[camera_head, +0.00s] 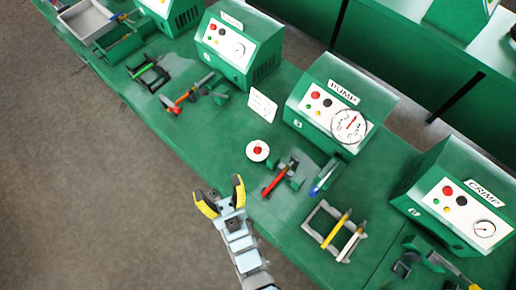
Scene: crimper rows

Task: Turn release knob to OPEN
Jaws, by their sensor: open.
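A red knob (258,149) sits on a round white plate (253,157) near the front edge of the green bench; it looks like the release knob. Any marking on the plate is too small to read, so I cannot tell its setting. My gripper (218,187), with yellow and black fingers, is open and empty. In the picture it is below and left of the knob, near the bench's front edge, and apart from the knob.
A green PUMP box (335,115) with buttons and a gauge stands behind the knob. A white card (262,105) stands near it. A CRIMP box (460,197) is at right.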

